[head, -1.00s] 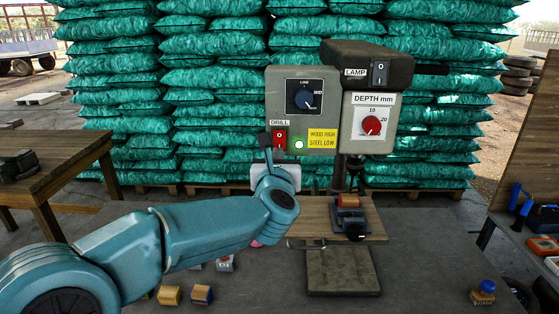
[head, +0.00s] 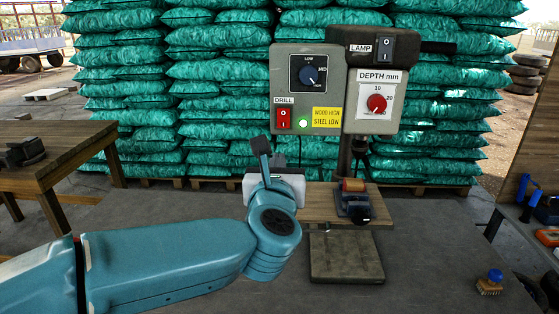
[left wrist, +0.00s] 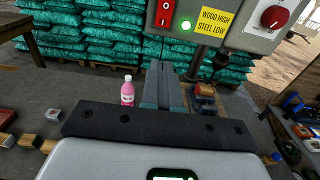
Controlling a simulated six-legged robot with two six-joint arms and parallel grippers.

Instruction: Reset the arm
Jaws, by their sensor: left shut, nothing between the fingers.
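My left gripper (head: 261,146) is in front of the drill press, below and left of its red drill switch (head: 284,118). In the left wrist view its two fingers (left wrist: 165,80) are pressed together with nothing between them. They are apart from the switch (left wrist: 166,14). The green light (head: 303,123) beside the switch is lit. My blue left arm reaches in from the lower left and covers part of the bench. My right gripper is not in view.
A blue vise (head: 354,206) with a wooden block stands on the press table. In the left wrist view a pink bottle (left wrist: 127,91) stands left of the fingers, with small blocks (left wrist: 30,141) farther left. A brush (head: 490,283) lies at the right.

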